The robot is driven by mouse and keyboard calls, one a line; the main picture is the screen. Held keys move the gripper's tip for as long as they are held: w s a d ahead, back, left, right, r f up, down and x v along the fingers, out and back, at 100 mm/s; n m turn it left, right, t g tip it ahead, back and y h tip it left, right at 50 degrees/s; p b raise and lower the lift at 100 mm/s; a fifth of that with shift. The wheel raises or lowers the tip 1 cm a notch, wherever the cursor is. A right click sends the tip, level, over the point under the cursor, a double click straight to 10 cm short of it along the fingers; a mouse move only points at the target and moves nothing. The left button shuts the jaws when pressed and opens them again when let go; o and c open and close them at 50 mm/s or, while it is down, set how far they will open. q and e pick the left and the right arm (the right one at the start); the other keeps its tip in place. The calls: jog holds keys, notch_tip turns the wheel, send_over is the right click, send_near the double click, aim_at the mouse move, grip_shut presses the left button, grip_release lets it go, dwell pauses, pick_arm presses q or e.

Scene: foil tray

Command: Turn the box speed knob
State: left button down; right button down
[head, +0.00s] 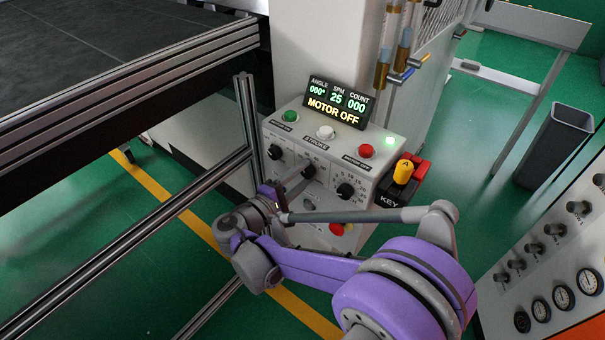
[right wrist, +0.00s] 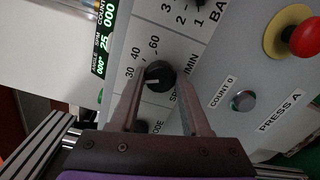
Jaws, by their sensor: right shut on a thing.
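The white control box (head: 372,172) stands in the middle of the head view. Its speed knob (head: 309,171) is the black middle knob on the front, and in the right wrist view the knob (right wrist: 160,76) shows a white pointer mark and a scale with 30, 40 and 60. My right gripper (head: 302,178) reaches it from the front. In the right wrist view its fingers (right wrist: 160,83) stand on either side of the knob and are shut on it. The display (head: 338,102) reads angle 000, SPM 25, count 000, MOTOR OFF. My left gripper is not in view.
Black knobs (head: 275,152) and (head: 345,191) sit on either side of the speed knob. Green (head: 290,116), white (head: 325,132) and red (head: 366,151) buttons are on top. A metal rail (head: 130,235) runs left.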

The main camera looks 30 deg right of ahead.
jog(key=shift+m, duration=0.4)
jog(key=shift+c, duration=1.8)
grip_release()
jog(key=v, duration=1)
jog(key=shift+s+a, duration=0.15)
jog(key=shift+a, duration=0.25)
